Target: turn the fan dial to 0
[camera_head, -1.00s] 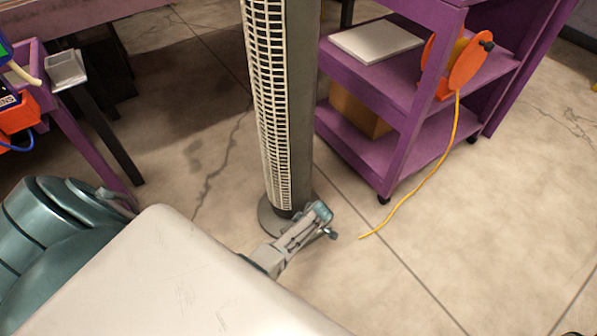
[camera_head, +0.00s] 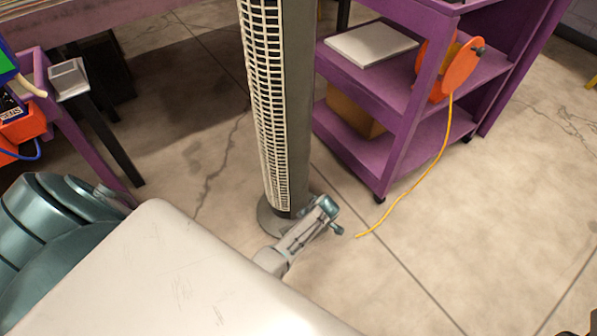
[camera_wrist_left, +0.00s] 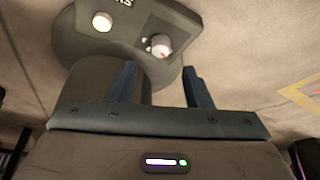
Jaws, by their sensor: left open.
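The tower fan (camera_head: 297,120) stands upright in the middle of the head view, with a pale grille and a round foot (camera_head: 268,215). My left gripper (camera_head: 325,213) is beside the foot, at its right. In the left wrist view a dark grey rounded part of the fan (camera_wrist_left: 190,22) carries a panel with a white dial (camera_wrist_left: 161,47) bearing a red mark. A second white knob (camera_wrist_left: 102,22) sits to its left. My left gripper (camera_wrist_left: 160,72) is open and empty; the red-marked dial shows beyond the gap between its fingers. Its number scale is too small to read.
A purple shelf cart (camera_head: 400,130) stands right of the fan, with an orange reel (camera_head: 458,68) and a yellow cord (camera_head: 430,165) trailing to the floor. A purple bench frame (camera_head: 85,135) is at the left.

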